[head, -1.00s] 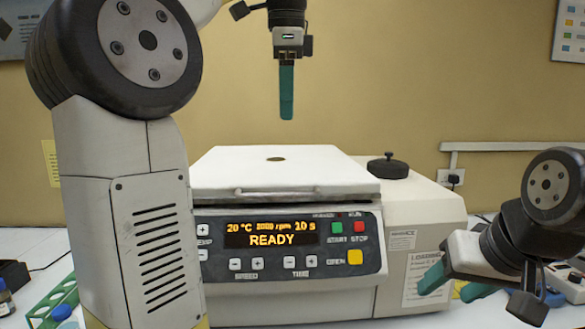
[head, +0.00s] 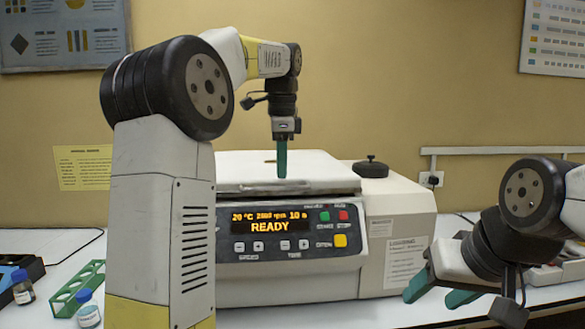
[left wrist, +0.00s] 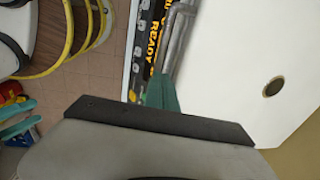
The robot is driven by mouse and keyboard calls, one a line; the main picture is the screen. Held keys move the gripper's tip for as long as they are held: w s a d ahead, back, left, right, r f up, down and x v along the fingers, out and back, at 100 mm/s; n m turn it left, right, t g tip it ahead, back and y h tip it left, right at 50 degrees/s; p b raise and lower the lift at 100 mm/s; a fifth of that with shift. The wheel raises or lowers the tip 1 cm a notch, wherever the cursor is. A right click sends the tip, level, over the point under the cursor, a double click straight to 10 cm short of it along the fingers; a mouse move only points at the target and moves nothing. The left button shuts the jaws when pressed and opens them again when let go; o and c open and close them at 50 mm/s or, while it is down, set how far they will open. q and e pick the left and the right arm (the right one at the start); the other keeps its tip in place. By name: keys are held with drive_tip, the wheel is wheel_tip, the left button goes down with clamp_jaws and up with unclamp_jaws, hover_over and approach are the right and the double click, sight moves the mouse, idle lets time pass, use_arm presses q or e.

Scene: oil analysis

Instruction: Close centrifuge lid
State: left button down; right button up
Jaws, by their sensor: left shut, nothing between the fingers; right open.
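The centrifuge (head: 375,235) stands on the table with its display reading READY. Its white lid (head: 325,168) lies over the top, looking nearly flat. I cannot tell whether it is fully seated. The lid has a round hole, which shows on the white lid in the left wrist view (left wrist: 235,60), and a front bar handle (left wrist: 178,35). My left gripper (head: 282,176) is shut and empty, pointing down at the lid's front edge. In the left wrist view its teal tip (left wrist: 160,92) is close to the handle; contact is unclear. My right gripper (head: 436,292) is open and empty, right of the centrifuge.
A black knob (head: 370,167) sits on the centrifuge's right rear top. A green rack (head: 72,287) and small bottles (head: 22,288) stand at the left of the table. A white device (head: 560,270) is at the right, behind my right arm.

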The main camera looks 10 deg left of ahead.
use_arm(q)
drive_tip(key=shift+f, duration=0.1)
drive_tip(key=shift+s+d+f, duration=0.1)
drive_tip(key=shift+s+f, duration=0.15)
drive_tip(key=shift+f, duration=0.85)
drive_tip(key=shift+s+f, duration=0.2)
drive_tip(key=shift+f, duration=0.85)
wheel_tip(320, 180, up, 15)
drive_tip(key=s, duration=0.2)
drive_tip(key=s+f+n+t+h, duration=0.2)
drive_tip(key=s+f+n+t, duration=0.2)
drive_tip(key=s+f+n, duration=1)
drive_tip(key=s+f, duration=0.6)
drive_tip(key=f, duration=0.4)
drive_tip(key=shift+s+d+f+t+h, duration=0.25)
drive_tip(key=shift+d+t+h, duration=0.05)
drive_tip(key=shift+d, duration=0.05)
